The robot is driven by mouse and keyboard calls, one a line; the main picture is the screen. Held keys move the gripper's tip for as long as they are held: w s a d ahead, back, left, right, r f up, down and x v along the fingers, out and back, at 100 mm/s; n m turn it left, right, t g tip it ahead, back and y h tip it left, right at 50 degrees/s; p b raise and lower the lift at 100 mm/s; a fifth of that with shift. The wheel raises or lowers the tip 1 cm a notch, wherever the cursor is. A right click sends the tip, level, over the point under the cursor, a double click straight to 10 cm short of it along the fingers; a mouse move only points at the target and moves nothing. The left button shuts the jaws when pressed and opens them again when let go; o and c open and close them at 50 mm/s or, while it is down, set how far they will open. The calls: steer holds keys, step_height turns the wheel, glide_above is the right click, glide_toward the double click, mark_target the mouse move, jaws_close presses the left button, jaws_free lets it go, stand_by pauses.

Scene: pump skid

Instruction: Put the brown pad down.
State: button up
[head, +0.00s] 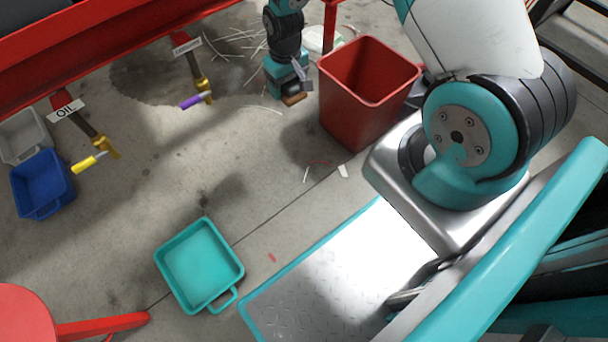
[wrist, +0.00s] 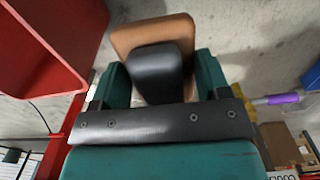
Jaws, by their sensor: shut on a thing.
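My gripper (head: 288,86) hangs at the top middle of the head view, left of the red bin. It is shut on the brown pad (head: 294,99), whose edge shows below the jaws. In the wrist view the teal fingers of my gripper (wrist: 160,78) stand on either side of a black block on the brown pad (wrist: 125,38). The pad is held over the concrete floor. I cannot tell exactly how high it is.
The red bin (head: 328,112) stands right of my gripper and also shows in the wrist view (wrist: 65,72). A teal tray (head: 168,274), a blue tray (head: 25,205) and a grey tray (head: 10,152) sit on the floor. Valves with purple (head: 190,102) and yellow (head: 84,165) handles are left. Middle floor is mostly clear.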

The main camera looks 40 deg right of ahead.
steer(key=s+d+f+b, duration=0.2)
steer(key=s+f, duration=0.2)
steer(key=f, duration=0.3)
steer(key=s+d+f+b, duration=0.2)
steer(key=s+f, duration=0.2)
steer(key=f, duration=0.4)
steer(key=b, duration=0.8)
glide_above(315, 171)
step_height(315, 171, down, 14)
steer(key=shift+f, duration=0.1)
steer(key=shift+f+b, duration=1.7)
steer(key=shift+f, duration=0.9)
steer(key=shift+f, duration=0.1)
steer(key=o, duration=0.8)
